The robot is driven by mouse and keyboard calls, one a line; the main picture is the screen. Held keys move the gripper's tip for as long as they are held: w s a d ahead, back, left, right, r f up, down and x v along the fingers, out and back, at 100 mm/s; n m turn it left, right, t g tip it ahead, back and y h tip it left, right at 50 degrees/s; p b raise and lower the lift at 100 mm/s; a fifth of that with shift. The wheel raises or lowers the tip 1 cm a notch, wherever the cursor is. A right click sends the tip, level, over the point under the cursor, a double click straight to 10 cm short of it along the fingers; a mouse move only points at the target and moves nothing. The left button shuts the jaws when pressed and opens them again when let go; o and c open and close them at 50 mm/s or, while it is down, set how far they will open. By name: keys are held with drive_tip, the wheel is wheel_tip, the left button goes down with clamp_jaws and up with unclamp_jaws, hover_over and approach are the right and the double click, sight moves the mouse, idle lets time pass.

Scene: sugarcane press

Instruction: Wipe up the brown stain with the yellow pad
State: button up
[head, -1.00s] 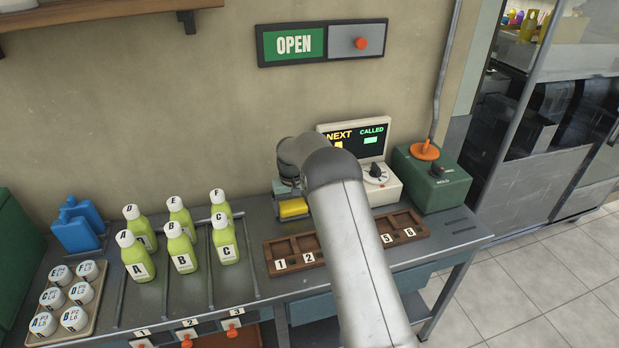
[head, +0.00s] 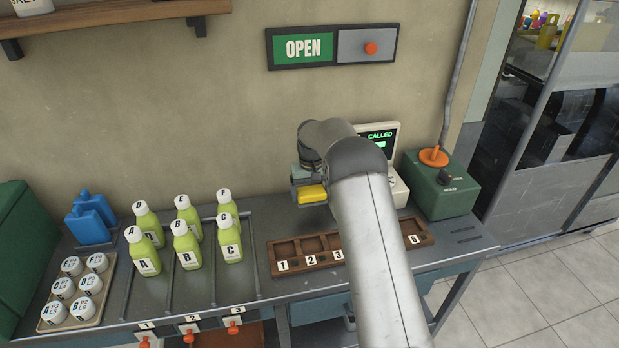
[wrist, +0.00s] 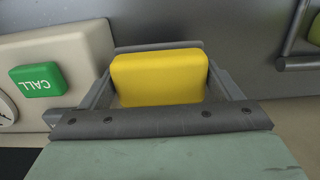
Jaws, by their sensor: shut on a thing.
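The yellow pad (head: 312,193) is held in my gripper (wrist: 160,80), whose fingers are closed on its two sides. In the wrist view the yellow pad (wrist: 160,78) fills the space between the fingers, above a grey counter surface. In the head view it is near the back of the counter, behind the numbered wooden tray and left of the display box. I cannot tell whether it touches the counter. No brown stain shows in either view; my arm hides part of the counter.
The display box (head: 379,140) is partly hidden by my arm; its green CALL button (wrist: 37,82) is close to my gripper. A green box with an orange knob (head: 440,183) stands right. A wooden tray (head: 300,251) lies in front, and green bottles (head: 186,245) stand left.

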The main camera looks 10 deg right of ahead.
drive_tip(key=shift+r+p, duration=0.5)
drive_tip(key=shift+r, duration=0.75)
